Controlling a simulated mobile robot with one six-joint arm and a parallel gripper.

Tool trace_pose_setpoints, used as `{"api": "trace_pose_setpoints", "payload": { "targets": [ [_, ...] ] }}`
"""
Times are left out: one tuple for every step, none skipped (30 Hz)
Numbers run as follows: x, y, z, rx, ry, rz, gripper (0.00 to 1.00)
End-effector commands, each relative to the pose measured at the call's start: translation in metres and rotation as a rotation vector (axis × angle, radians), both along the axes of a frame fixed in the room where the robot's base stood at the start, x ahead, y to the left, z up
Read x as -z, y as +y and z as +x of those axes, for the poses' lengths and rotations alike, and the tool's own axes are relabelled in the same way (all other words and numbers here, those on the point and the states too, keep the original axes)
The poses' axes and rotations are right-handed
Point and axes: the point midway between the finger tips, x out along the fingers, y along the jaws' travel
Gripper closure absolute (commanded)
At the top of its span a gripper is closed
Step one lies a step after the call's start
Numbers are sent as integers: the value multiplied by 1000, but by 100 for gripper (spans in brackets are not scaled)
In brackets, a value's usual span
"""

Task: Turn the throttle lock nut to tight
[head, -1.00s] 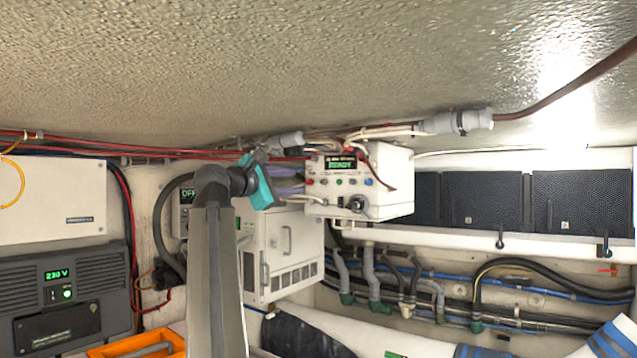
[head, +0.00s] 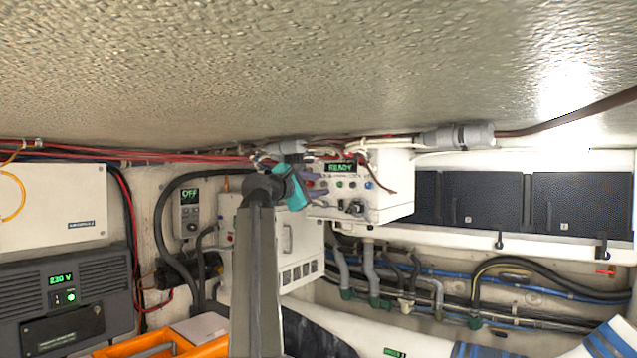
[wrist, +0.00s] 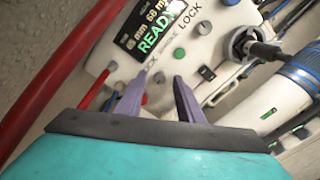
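A white control box (head: 388,205) hangs under the ceiling in the middle of the head view, with a green READY display (head: 340,168), small coloured knobs and a dark round fitting (head: 353,207) on its front. The box face (wrist: 208,58) fills the top of the wrist view, with LOCK lettering, a green knob (wrist: 179,54) and a black switch (wrist: 207,73). I cannot tell for sure which part is the throttle lock nut. My gripper (head: 322,188) is at the box's left front; its two purple fingers (wrist: 161,76) are apart with nothing clearly held. Its fingers partly cover the lower controls.
A red cable (wrist: 62,85) runs close on the left in the wrist view. A grey round connector (wrist: 245,43) with a black cable is at the right. Hoses and pipes (head: 370,275) run below the box. Black speaker-like panels (head: 490,203) are to its right.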

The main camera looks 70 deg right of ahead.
Motion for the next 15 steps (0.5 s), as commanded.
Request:
{"api": "trace_pose_setpoints", "payload": {
  "targets": [
    [0,-3,-1,0,0,0,66],
    [0,-3,-1,0,0,0,66],
    [0,-4,-1,0,0,0,66],
    [0,-4,-1,0,0,0,66],
    [0,-4,-1,0,0,0,66],
    [0,-4,-1,0,0,0,66],
    [0,-4,-1,0,0,0,66],
    [0,-4,-1,0,0,0,66],
    [0,-4,-1,0,0,0,66],
    [0,-4,-1,0,0,0,66],
    [0,-4,-1,0,0,0,66],
    [0,-4,-1,0,0,0,73],
    [0,-4,-2,0,0,0,78],
    [0,-4,-2,1,0,0,83],
    [0,-4,-2,1,0,0,90]
  ]
}}
